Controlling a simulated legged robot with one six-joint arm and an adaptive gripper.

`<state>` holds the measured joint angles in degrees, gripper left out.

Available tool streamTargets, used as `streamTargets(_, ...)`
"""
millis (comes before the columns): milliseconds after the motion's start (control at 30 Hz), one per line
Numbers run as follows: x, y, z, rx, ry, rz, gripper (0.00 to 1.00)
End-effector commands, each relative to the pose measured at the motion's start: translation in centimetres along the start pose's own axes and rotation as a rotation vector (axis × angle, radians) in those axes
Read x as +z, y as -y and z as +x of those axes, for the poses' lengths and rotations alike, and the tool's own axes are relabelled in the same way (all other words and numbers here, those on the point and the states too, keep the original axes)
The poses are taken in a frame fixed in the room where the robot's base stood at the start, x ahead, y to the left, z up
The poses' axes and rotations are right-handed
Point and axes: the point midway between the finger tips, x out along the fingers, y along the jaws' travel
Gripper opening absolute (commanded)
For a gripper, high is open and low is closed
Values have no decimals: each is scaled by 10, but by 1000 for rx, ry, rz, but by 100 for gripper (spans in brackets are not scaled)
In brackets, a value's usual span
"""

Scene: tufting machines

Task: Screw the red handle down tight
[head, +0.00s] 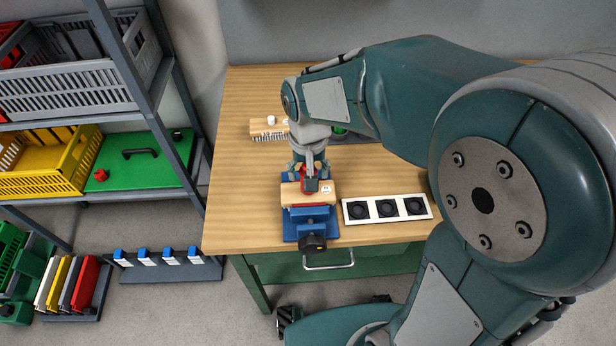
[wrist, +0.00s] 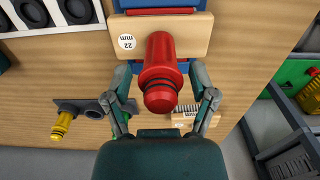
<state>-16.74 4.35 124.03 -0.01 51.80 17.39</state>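The red handle (wrist: 160,55) stands out from a pale wooden block (wrist: 195,35) with a round "22 mm" label. In the head view the red handle (head: 304,182) shows partly behind my gripper (head: 310,172), above the block (head: 322,193). The block is held in a blue vise (head: 310,222) near the table's front edge. In the wrist view my gripper (wrist: 160,75) has one finger on each side of the handle. Gaps show between the fingers and the red surface, so it looks open. The thread under the handle is hidden.
A white panel with three black round recesses (head: 372,220) lies right of the vise. Another wooden block with a row of pins (head: 270,132) stands behind on the wooden table (head: 235,180). A shelf rack with crates (head: 150,90) stands left. The table's left part is clear.

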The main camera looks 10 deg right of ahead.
Motion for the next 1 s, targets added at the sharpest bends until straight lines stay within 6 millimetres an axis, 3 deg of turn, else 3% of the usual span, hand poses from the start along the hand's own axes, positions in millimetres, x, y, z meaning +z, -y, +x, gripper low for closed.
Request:
streamTargets(233,0,0,-1,-1,-2,-43,74)
streamTargets(1000,-1,0,-1,0,-3,-659,74)
